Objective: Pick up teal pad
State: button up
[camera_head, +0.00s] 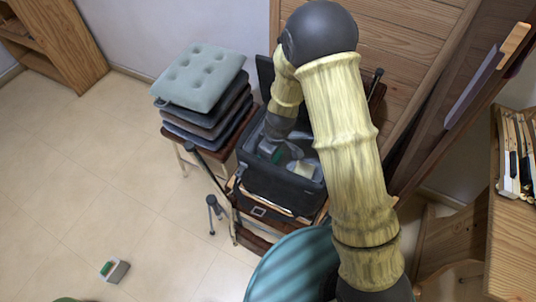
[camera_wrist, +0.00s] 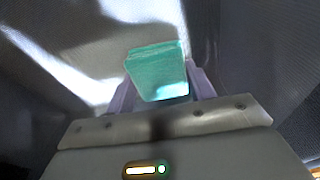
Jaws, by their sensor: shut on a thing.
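The teal pad (camera_wrist: 157,68) is a small block held between the two fingers of my gripper (camera_wrist: 160,84) in the wrist view. The fingers are shut on its sides, and its top end sticks out past them. In the head view my gripper (camera_head: 272,148) reaches down into a dark grey open bin (camera_head: 262,187). A small patch of the teal pad (camera_head: 277,156) shows there at the fingers. I cannot tell whether the pad touches the bin's bottom.
A pale block (camera_head: 303,170) lies in the bin beside my gripper. A stack of tufted cushions (camera_head: 200,77) stands left of the bin. A small grey and green object (camera_head: 117,271) lies on the floor. Wooden panels (camera_head: 410,35) stand behind.

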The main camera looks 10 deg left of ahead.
jog(key=shift+s+a+r, duration=0.15)
jog(key=shift+r, duration=0.2)
notch_tip(320, 180, up, 18)
jog(key=p, duration=0.3)
jog(key=s+a, duration=0.2)
jog(key=s, duration=0.6)
jog(key=s+a, duration=0.3)
jog(key=s, duration=0.6)
jog(key=shift+a+f+b, duration=0.3)
jog(key=shift+b, duration=0.15)
